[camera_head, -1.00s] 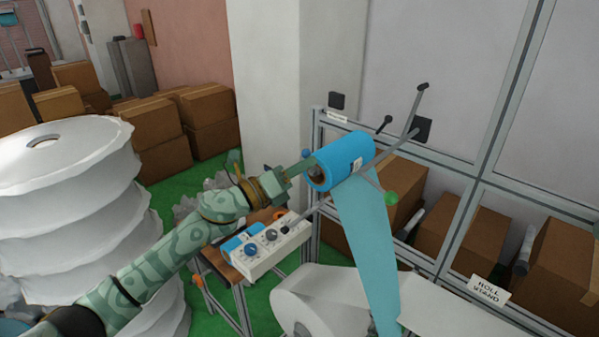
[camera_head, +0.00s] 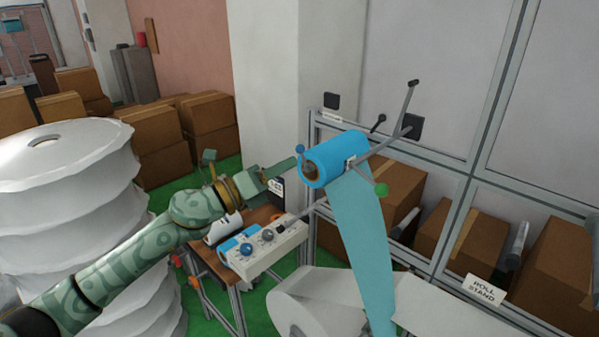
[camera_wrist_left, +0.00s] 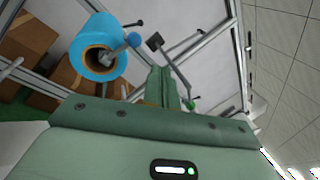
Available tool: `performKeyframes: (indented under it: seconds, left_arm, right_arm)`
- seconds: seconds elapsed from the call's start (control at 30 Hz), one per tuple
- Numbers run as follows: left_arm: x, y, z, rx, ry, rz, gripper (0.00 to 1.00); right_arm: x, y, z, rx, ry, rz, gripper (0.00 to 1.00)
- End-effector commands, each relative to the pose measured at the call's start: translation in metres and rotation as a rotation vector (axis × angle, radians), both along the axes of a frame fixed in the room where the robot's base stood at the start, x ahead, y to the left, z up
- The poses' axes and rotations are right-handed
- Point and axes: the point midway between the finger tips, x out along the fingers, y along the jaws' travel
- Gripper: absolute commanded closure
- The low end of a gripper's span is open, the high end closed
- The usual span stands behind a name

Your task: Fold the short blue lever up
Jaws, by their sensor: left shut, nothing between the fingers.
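The short blue lever (camera_head: 300,149) sits at the near end of the blue roll (camera_head: 338,158), with its round knob above and left of the roll's core. In the left wrist view, the lever's blue knob (camera_wrist_left: 134,39) stands out to the right of the roll's open core (camera_wrist_left: 100,60). My left gripper (camera_head: 294,163) is shut and empty, its tips close to the lever knob and left of the roll's end. I cannot tell whether they touch the knob. The shut fingers also show in the left wrist view (camera_wrist_left: 162,72), below and right of the knob. My right gripper is out of view.
A green-knobbed lever (camera_head: 381,189) is beside the roll, and a grey bar (camera_head: 405,120) rises behind it. A control box (camera_head: 265,248) stands on a small table below my arm. Blue film (camera_head: 362,240) hangs from the roll. White rolls (camera_head: 65,190) stand at left.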

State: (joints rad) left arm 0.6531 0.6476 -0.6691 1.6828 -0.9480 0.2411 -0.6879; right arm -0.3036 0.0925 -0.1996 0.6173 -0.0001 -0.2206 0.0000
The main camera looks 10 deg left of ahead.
Motion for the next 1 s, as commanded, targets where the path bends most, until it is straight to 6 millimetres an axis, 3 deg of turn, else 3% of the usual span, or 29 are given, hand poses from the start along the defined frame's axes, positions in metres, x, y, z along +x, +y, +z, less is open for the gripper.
performKeyframes:
  seconds: [0.27, 0.77, 0.83, 0.9, 0.97, 1.0]
  left_arm:
    - [-0.02, 0.023, 0.022, 0.001, 0.0, -0.002, 1.0]
    - [-0.021, 0.027, 0.026, -0.028, 0.026, 0.0, 1.0]
    - [-0.007, 0.042, 0.021, -0.114, 0.112, 0.038, 1.0]
    - [0.018, 0.073, 0.012, -0.226, 0.208, 0.113, 1.0]
    - [0.042, 0.103, -0.017, -0.363, 0.324, 0.196, 1.0]
    - [0.054, 0.121, -0.048, -0.456, 0.409, 0.251, 1.0]
  right_arm:
    - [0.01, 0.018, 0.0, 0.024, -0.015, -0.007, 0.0]
    - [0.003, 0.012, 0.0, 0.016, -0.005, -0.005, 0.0]
    - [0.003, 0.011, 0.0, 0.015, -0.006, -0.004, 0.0]
    - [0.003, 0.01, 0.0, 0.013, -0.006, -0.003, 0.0]
    - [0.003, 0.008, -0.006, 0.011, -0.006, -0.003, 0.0]
    - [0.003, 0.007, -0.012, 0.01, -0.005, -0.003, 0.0]
